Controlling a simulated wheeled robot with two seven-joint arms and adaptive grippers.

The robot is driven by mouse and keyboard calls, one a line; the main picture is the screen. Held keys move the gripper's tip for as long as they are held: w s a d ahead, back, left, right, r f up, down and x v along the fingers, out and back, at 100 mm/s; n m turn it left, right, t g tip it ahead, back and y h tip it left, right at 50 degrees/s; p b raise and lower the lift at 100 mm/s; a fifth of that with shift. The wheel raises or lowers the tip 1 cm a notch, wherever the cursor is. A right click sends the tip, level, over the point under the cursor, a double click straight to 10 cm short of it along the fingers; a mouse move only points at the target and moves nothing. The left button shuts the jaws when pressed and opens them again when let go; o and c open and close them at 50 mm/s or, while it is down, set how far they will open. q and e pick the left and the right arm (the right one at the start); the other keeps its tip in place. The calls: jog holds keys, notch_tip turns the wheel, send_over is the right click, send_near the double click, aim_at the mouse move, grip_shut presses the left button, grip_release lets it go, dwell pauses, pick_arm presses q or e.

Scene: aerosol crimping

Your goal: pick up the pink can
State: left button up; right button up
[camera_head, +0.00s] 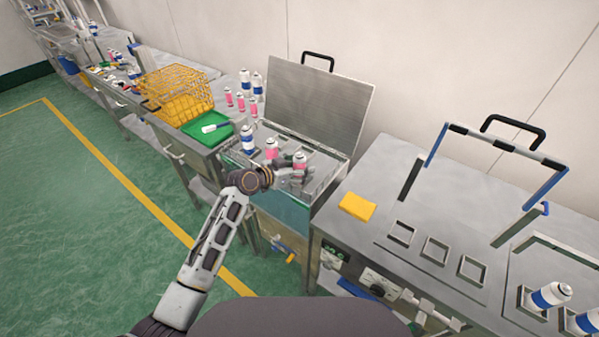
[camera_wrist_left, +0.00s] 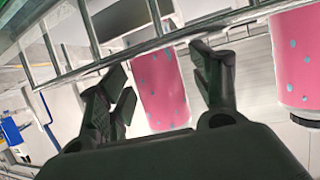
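In the head view, two pink cans with grey tops stand in the open metal bin: one pink can (camera_head: 271,150) behind my left wrist and another pink can (camera_head: 299,162) at my gripper's fingertips. My left gripper (camera_head: 288,173) reaches in from the left at can height. In the left wrist view, my left gripper (camera_wrist_left: 165,80) has its fingers spread, with a pink blue-spotted can (camera_wrist_left: 162,95) between or just beyond them. Gaps show beside the can, so no firm grip is visible. A second pink can (camera_wrist_left: 298,60) is at the right edge. My right gripper is not in view.
The bin's raised lid (camera_head: 318,100) stands behind the cans. Thin metal rails (camera_wrist_left: 150,45) run close to the fingers and cans. A white-and-blue can (camera_head: 247,140) is in the bin's left part. A yellow block (camera_head: 357,206) lies on the right-hand table.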

aim_at(299, 153)
pick_arm(q)
jog(key=c, duration=1.1)
jog(key=shift+c, duration=0.2)
jog(key=shift+r+b, duration=0.35)
jog(key=shift+r, duration=4.7)
